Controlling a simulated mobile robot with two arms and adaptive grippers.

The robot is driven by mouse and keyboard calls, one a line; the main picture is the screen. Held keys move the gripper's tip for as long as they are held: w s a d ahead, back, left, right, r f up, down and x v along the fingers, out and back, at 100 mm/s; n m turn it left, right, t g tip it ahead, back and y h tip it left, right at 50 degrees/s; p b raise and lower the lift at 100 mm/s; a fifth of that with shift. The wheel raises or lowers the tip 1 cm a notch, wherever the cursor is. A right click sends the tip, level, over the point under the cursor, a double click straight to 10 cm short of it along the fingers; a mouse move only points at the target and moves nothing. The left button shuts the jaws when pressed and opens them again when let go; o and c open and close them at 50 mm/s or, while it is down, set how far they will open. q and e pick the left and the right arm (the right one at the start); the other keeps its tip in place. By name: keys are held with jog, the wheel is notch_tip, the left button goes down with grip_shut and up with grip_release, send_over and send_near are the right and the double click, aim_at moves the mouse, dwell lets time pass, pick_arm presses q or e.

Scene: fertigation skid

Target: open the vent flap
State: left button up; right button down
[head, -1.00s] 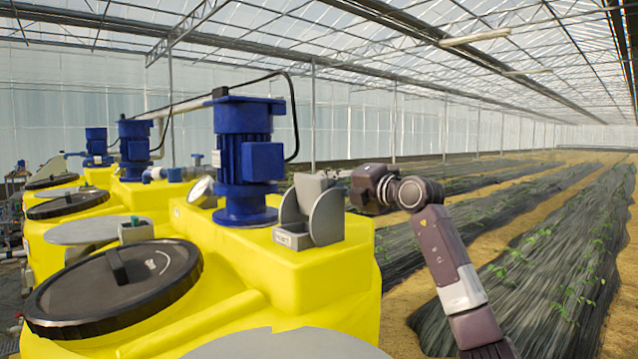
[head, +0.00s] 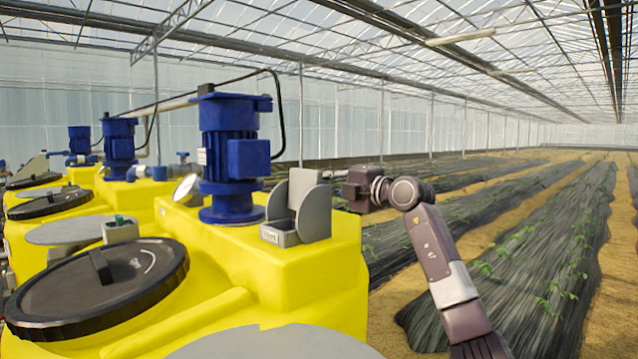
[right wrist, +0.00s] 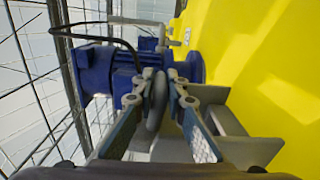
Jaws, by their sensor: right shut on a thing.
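The vent (head: 283,237) is a small grey box with a label, on top of the nearest yellow tank. Two grey rounded side plates (head: 314,213) rise from it. A grey flap (head: 304,183) stands upright behind and between them. My right gripper (head: 330,174) reaches in from the right at the flap's upper edge; its fingertips are partly hidden in the head view. In the right wrist view, its two fingers (right wrist: 158,100) are closed around a grey rounded edge (right wrist: 156,105), which appears to be the flap. My left gripper is not in view.
A blue motor (head: 235,155) stands just left of the vent, with a black cable above it. A black round lid (head: 95,285) lies on the tank nearer to me. Covered crop rows (head: 520,260) and open ground lie to the right.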

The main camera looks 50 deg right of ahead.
jog(key=shift+f, duration=0.2)
jog(key=c, duration=2.3)
grip_release()
jog(key=o, duration=0.3)
jog(key=shift+s+d, duration=0.1)
jog(key=shift+d, duration=0.15)
jog(key=shift+o, duration=0.2)
jog(key=shift+a, duration=0.2)
jog(key=s+a, duration=0.1)
jog(key=s, duration=1.1)
